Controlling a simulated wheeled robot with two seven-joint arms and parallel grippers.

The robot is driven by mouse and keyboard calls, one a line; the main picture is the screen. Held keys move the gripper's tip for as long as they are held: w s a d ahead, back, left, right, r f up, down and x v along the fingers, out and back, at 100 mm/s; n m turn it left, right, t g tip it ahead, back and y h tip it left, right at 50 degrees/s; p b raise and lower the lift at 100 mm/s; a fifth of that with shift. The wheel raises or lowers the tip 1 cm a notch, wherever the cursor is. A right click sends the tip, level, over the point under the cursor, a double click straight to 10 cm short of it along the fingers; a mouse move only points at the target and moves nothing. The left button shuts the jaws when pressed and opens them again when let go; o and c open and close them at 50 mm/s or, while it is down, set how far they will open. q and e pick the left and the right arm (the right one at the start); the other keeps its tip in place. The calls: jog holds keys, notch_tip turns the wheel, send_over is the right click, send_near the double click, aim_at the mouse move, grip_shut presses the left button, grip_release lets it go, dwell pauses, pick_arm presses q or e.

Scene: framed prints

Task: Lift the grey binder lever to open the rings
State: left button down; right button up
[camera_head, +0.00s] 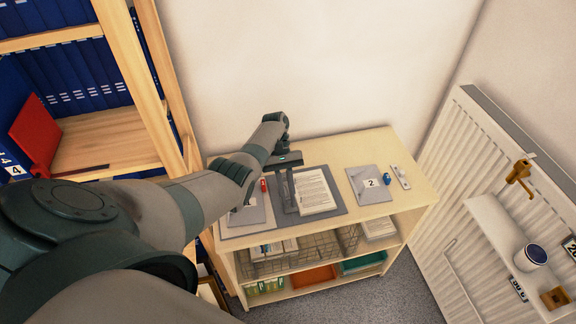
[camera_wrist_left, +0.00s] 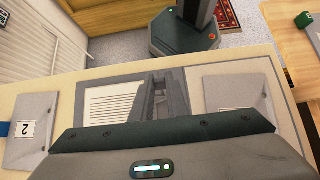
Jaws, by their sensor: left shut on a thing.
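The grey binder (camera_head: 290,221) lies open on top of the low wooden shelf, with white printed paper (camera_head: 315,190) on its right side. In the left wrist view the binder (camera_wrist_left: 206,90) lies under the fingers and the paper (camera_wrist_left: 113,103) is to their left. My left gripper (camera_head: 289,200) reaches down over the middle of the binder beside the paper. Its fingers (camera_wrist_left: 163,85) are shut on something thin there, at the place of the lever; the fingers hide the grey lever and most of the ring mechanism. My right gripper is in neither view.
A grey envelope with a 2 label (camera_head: 368,184) and a small blue object (camera_head: 386,179) lie right of the binder. Another grey envelope (camera_head: 248,214) with a red item lies left. A wire basket (camera_head: 325,245) is below. A radiator (camera_head: 470,170) stands right.

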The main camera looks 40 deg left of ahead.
pick_arm(q)
jog(key=shift+s+f, duration=0.1)
jog(key=shift+f, duration=0.1)
jog(key=c, duration=2)
grip_release()
jog(key=shift+d+t+y, duration=0.1)
jog(key=shift+t+y, duration=0.2)
jog(key=shift+y, duration=0.1)
